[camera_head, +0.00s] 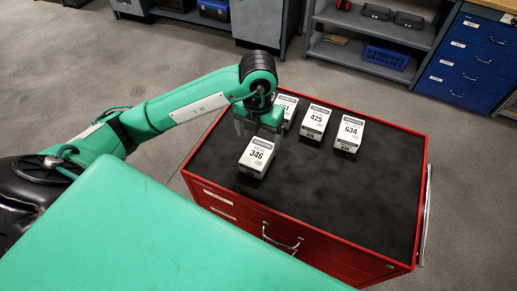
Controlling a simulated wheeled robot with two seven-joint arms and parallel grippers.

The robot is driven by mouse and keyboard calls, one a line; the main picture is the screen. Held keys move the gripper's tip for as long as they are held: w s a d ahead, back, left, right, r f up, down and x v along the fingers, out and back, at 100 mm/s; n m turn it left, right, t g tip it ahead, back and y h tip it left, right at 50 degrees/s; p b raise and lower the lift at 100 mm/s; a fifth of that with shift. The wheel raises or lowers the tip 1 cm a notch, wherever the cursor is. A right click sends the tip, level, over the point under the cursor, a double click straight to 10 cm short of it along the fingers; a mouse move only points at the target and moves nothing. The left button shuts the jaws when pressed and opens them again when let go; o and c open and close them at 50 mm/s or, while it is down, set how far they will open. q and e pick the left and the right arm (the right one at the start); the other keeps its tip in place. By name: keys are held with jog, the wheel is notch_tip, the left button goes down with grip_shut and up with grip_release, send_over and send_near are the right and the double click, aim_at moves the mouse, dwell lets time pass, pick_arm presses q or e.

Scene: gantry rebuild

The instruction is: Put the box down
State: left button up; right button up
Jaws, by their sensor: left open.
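A white box marked 346 (257,156) stands on the black top of a red cabinet (380,196), near its left side. My left gripper (256,128) is open just behind and above this box, pointing down. Its fingers are partly hidden, and I cannot tell whether they touch the box. A box marked 425 (315,121) and a box marked 634 (349,134) stand toward the back of the top. Another box (287,108) is partly hidden behind my left gripper. My right gripper is out of view.
The front and right of the black top are clear. The cabinet has a front handle (283,240) and a rail along its right side. Grey shelves (375,28) with a blue basket (386,56) and a blue drawer unit (470,62) stand behind. Grey floor lies between.

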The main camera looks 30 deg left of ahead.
aim_at(259, 151)
pick_arm(q)
jog(key=shift+r, duration=1.8)
